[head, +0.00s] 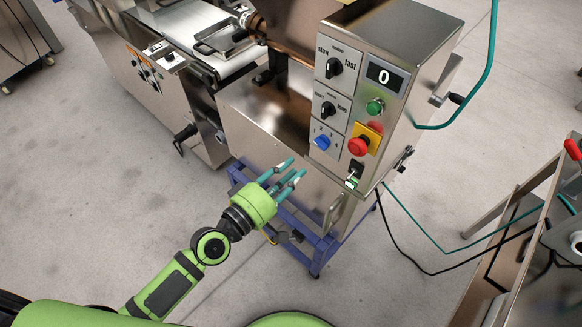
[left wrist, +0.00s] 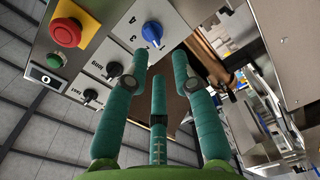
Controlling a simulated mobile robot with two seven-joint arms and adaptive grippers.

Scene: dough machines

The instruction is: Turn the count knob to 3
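The count knob is a blue knob (head: 322,142) on a white plate low on the front of the steel control box. It also shows in the left wrist view (left wrist: 152,33), beyond the fingertips, with the printed digits 3 and 4 near it. I cannot tell which number it points to. My left gripper (head: 291,170) is below and left of the knob in the head view, apart from it. Its teal fingers (left wrist: 154,65) are spread with nothing between them. My right gripper is not in view.
A red emergency button (head: 359,146) sits just right of the knob, below a green button (head: 374,107). Two black knobs (head: 334,68) (head: 328,109) are above. The display (head: 384,77) reads 0. A blue stand (head: 318,245) carries the machine. Grey floor is open at left.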

